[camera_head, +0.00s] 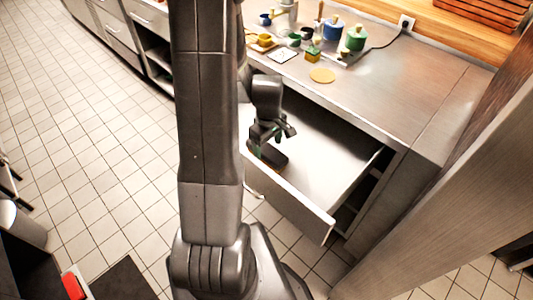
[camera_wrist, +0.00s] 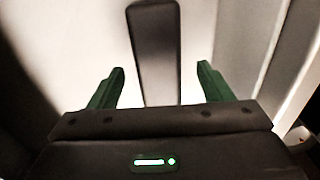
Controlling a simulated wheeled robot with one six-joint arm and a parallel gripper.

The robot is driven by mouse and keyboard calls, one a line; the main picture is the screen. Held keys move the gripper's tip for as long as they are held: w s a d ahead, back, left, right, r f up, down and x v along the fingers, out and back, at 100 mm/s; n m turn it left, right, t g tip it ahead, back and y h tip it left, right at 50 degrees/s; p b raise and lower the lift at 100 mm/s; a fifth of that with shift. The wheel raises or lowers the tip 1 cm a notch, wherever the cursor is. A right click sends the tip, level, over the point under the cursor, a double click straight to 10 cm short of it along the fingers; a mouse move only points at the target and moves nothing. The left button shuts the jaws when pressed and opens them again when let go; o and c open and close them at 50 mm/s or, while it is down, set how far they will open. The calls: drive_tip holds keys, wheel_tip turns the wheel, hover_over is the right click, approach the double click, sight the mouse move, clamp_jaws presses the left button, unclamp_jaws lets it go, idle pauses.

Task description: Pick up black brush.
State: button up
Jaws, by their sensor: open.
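The black brush (camera_wrist: 156,45) is a long dark bar lying in the pulled-out drawer. In the wrist view it runs from the top edge down between the green fingers of my gripper (camera_wrist: 160,70), with pale gaps on both sides of it. Its lower end is hidden behind the gripper body. In the head view, my gripper (camera_head: 270,139) is down inside the drawer, over a dark shape (camera_head: 273,157) that appears to be the brush. My gripper is open, and neither finger appears to touch the brush.
The open drawer (camera_head: 338,140) is otherwise bare; its front panel (camera_head: 295,207) and side walls stand close around my gripper. The steel counter (camera_head: 400,85) above holds several cups, a blue canister (camera_head: 333,28), a green canister (camera_head: 355,39) and a yellow disc (camera_head: 321,75).

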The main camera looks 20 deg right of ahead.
sight(267, 148)
drive_tip(key=f, duration=0.3)
drive_tip(key=shift+w+a+f, duration=0.1)
drive_tip(key=shift+w+f, duration=0.25)
drive_tip(key=shift+w, duration=0.05)
drive_tip(key=shift+f, duration=0.7)
drive_tip(key=c, duration=1.2)
drive_tip(key=shift+o, duration=0.2)
drive_tip(key=shift+r, duration=0.1)
wheel_tip(267, 148, up, 10)
drive_tip(key=shift+f, duration=0.1)
